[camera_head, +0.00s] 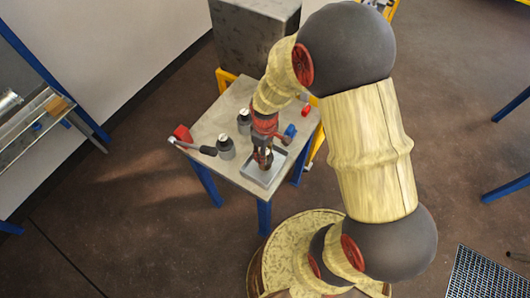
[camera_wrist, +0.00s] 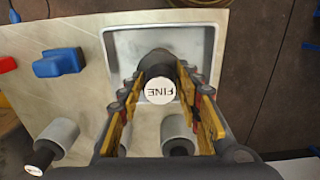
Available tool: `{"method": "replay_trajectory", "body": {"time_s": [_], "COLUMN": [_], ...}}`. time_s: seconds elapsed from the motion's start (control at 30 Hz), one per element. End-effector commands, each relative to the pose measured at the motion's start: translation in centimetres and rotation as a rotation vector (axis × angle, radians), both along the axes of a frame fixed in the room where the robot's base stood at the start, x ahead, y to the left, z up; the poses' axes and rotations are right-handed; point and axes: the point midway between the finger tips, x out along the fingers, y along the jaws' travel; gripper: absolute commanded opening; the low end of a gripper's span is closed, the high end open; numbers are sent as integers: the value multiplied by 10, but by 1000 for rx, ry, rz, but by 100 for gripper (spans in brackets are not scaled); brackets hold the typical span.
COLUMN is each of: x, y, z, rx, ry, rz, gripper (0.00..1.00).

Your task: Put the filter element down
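The filter element (camera_wrist: 155,62) is a dark cylinder with a white round end marked "FINE". In the wrist view it sits between the two yellow-padded fingers of my gripper (camera_wrist: 161,76), which appear closed on its sides. A shallow grey metal tray (camera_wrist: 205,40) lies behind and under it. In the head view my gripper (camera_head: 262,157) is low over the tray (camera_head: 252,174) at the table's front corner. I cannot tell whether the element's lower end touches the tray floor.
Two grey cylinders with dark tops, one nearer (camera_head: 226,149) and one farther (camera_head: 244,121), stand on the table (camera_head: 222,108). A red-and-black tool (camera_head: 195,145) lies at the left edge. A blue object (camera_head: 290,130) lies right of my gripper. A large grey box (camera_head: 250,35) stands behind.

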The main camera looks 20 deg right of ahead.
Motion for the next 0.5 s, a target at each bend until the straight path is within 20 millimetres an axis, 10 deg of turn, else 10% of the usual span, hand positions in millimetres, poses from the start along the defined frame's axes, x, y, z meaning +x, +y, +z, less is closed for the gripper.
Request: {"method": "replay_trajectory", "body": {"time_s": [0.5], "x": [0], "y": [0], "z": [5], "rx": [1], "ry": [-1], "rz": [0], "gripper": [45]}}
